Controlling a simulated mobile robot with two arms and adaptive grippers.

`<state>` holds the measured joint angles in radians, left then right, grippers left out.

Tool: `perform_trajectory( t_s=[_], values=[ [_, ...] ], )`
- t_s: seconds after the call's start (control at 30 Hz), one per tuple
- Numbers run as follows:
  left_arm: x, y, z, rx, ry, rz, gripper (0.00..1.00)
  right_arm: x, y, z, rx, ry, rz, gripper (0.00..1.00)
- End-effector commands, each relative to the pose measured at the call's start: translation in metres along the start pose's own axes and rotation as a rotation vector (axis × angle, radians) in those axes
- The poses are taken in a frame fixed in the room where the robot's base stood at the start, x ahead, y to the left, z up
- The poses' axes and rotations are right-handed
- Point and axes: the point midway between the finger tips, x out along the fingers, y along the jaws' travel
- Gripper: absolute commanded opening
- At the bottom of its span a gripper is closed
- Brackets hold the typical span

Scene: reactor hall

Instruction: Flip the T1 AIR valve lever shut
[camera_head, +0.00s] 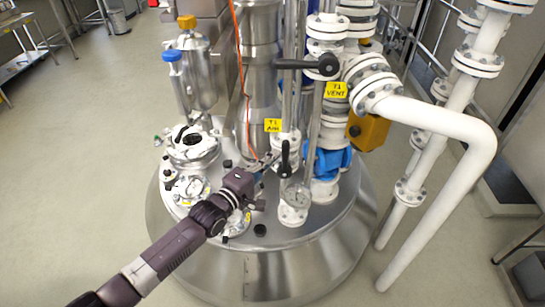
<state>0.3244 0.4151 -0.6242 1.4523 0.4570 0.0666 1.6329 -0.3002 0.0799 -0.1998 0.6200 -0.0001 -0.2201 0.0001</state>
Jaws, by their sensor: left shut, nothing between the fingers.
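The yellow T1 AIR tag (272,125) hangs on the pipework on top of the steel vessel. Just below and right of it is a black lever (285,157), which stands roughly upright in the picture. My left arm comes in from the lower left. My left gripper (270,160) is shut and empty, its fingertips just left of this lever. I cannot tell whether they touch it. The valve body behind the lever is partly hidden. My right gripper is not in view.
A second black lever (308,64) lies level above, near the yellow T1 VENT tag (336,90). White flanged pipes (440,120) crowd the right. A blue-capped steel vessel (195,85) and round lid fittings (192,147) stand left. The floor at left is clear.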

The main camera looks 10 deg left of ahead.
Motion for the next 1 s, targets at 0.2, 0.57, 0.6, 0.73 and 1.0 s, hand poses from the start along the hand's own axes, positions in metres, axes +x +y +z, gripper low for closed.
perform_trajectory(
  t_s=[0.2, 0.57, 0.6, 0.73, 1.0],
  values=[
    [0.003, 0.004, 0.002, 0.031, -0.001, -0.020, 0.00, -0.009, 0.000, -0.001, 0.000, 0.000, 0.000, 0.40],
    [0.008, 0.005, 0.005, 0.076, -0.001, -0.051, 0.00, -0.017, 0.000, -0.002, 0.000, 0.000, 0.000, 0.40],
    [0.009, 0.005, 0.005, 0.082, -0.001, -0.055, 0.00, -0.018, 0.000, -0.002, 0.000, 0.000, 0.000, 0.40],
    [0.011, 0.006, 0.006, 0.103, -0.001, -0.069, 0.00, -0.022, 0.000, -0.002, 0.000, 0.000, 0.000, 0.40],
    [0.018, 0.008, 0.008, 0.154, -0.002, -0.101, 0.00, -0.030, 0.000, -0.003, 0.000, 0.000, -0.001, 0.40]
  ],
)
